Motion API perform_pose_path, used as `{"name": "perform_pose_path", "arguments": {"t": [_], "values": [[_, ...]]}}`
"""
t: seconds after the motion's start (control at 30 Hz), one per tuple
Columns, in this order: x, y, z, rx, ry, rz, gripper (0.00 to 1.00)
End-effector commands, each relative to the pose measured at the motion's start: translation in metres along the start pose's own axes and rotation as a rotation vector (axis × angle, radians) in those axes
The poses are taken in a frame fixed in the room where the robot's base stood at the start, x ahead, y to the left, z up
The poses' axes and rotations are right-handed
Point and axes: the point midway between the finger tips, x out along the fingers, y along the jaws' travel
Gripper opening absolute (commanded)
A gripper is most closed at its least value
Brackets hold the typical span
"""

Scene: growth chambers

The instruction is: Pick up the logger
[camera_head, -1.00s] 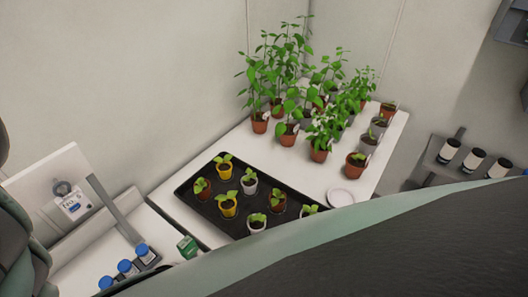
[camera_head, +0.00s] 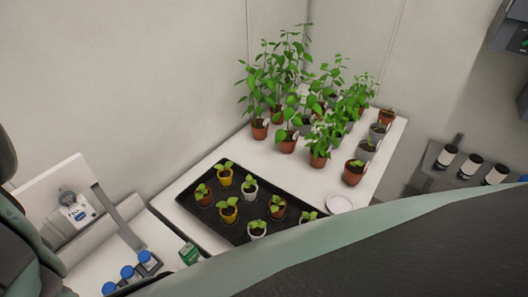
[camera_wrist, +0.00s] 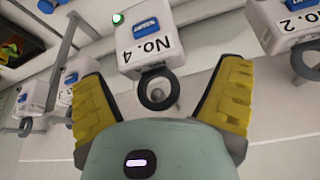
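In the wrist view, a white logger box (camera_wrist: 148,38) marked "No. 4" has a blue patch and a dark ring (camera_wrist: 157,89) at its lower end. My gripper (camera_wrist: 160,78) has its two yellow fingers spread wide, with the ring in the gap between them in the picture. I see no finger touching it, and the depth between them is unclear. A second white logger (camera_wrist: 284,28) marked "No. 2" is at upper right. More white boxes with rings, one of them here (camera_wrist: 75,78), are at left. The head view shows one white logger (camera_head: 76,210) at left; my gripper is hidden there.
In the head view, a black tray (camera_head: 187,207) of potted seedlings lies on a white table (camera_head: 385,165) with taller plants behind. Blue-capped bottles (camera_head: 128,271) and a green box (camera_head: 189,254) stand near the front left. A white dish (camera_head: 339,203) lies right of the tray.

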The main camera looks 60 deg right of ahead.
Motion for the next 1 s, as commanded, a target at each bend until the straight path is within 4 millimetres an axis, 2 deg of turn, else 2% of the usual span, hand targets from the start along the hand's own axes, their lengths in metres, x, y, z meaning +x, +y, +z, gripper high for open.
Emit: {"name": "perform_pose_path", "arguments": {"t": [0.07, 0.7, 1.0], "values": [[0.0001, 0.0007, -0.0006, 0.002, 0.0, 0.001, 0.81], [-0.0003, -0.0001, 0.0002, -0.001, 0.0, 0.0, 0.16], [0.0001, -0.0003, 0.0005, -0.002, 0.0, 0.0, 0.15]]}}
